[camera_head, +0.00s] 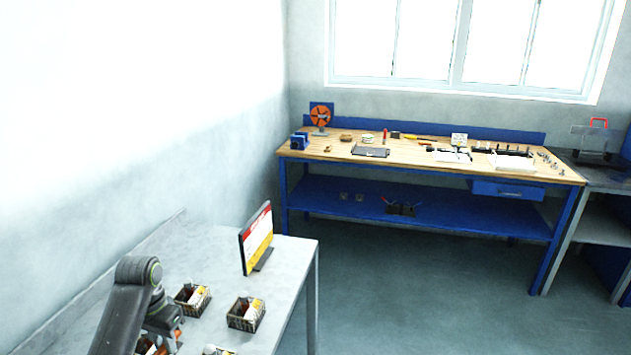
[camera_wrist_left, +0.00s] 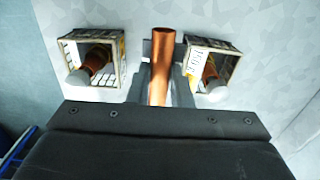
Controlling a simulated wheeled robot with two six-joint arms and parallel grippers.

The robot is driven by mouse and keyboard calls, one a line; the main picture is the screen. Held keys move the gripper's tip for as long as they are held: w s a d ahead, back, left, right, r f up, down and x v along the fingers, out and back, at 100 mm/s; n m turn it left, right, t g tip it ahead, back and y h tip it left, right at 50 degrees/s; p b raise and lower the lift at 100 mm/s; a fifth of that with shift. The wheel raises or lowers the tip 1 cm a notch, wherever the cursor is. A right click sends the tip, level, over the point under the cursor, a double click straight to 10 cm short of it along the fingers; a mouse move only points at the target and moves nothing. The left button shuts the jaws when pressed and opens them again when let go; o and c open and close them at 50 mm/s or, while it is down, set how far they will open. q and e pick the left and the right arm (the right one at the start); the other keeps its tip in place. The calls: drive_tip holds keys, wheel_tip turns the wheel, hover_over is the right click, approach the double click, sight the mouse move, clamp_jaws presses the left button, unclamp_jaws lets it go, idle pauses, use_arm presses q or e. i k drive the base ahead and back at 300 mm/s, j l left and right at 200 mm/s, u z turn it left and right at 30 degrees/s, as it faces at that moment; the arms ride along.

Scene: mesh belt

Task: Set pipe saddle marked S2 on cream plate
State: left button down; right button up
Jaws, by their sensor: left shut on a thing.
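My left gripper (camera_head: 170,338) is low at the left in the head view, over the near grey table. In the left wrist view its dark fingers (camera_wrist_left: 162,84) are shut on a copper-coloured tube-like piece (camera_wrist_left: 161,55), which points away from the wrist. Its lower end is hidden between the fingers. I see no S2 mark on it, so I cannot tell whether it is the pipe saddle. I cannot make out a cream plate for certain in either view. My right gripper is not in view.
Wire baskets with small parts stand on the grey table (camera_head: 284,250), one farther back (camera_head: 192,299) and one to its right (camera_head: 246,314). A sign (camera_head: 256,238) stands behind them. A blue workbench (camera_head: 330,150) with tools is across the open floor.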

sight(444, 154)
drive_tip(key=i+l+z, duration=0.2)
drive_tip(key=i, duration=0.25)
drive_tip(key=i+l+z, duration=0.1)
drive_tip(key=i+z, duration=0.15)
drive_tip(key=i, duration=0.2)
